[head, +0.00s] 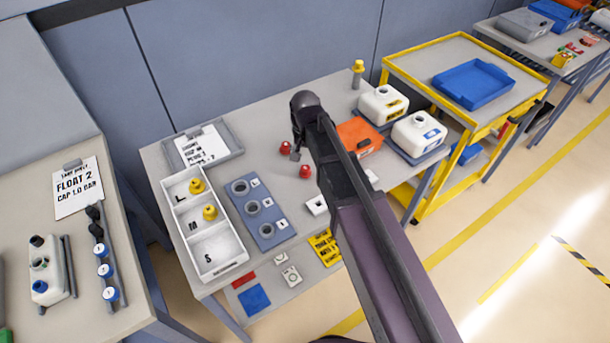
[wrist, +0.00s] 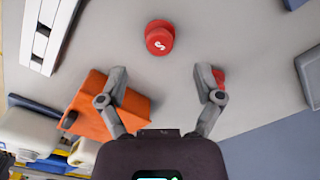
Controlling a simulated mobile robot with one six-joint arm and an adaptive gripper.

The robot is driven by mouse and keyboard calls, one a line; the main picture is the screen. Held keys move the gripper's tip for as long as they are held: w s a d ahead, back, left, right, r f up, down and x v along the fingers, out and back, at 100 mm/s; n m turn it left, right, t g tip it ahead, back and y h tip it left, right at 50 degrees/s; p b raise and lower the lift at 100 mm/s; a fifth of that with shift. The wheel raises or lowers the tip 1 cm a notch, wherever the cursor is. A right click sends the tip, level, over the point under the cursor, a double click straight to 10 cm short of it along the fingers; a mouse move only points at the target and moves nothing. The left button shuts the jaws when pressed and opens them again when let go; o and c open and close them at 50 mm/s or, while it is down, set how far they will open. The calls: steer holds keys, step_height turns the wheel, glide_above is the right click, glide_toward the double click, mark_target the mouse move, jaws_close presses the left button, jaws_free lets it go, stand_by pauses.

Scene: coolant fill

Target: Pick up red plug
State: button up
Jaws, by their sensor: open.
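Two red plugs stand on the table in the head view, a far one (head: 285,147) and a nearer one (head: 305,172). In the wrist view one red plug (wrist: 159,37) with a white S on top lies ahead of the fingertips, near the midline between them. The other red plug (wrist: 218,77) is partly hidden by the right finger. My gripper (wrist: 160,72) is open and empty, its fingers spread wide. In the head view its fingertips (head: 296,152) show close to the red plugs, and the arm hides much of the gripper.
A white tray (head: 215,243) marked L, M, S holds yellow plugs in L and M; its S compartment is empty. A blue block (head: 267,240) with several round sockets sits beside it. An orange box (head: 362,131) and white jugs (head: 383,105) stand right of the plugs.

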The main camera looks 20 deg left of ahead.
mark_target(305, 168)
steer(key=shift+f+b, duration=0.3)
steer(key=shift+f, duration=0.25)
steer(key=shift+w+f+b, duration=0.1)
steer(key=shift+f+b, duration=2.5)
steer(key=c, duration=0.9)
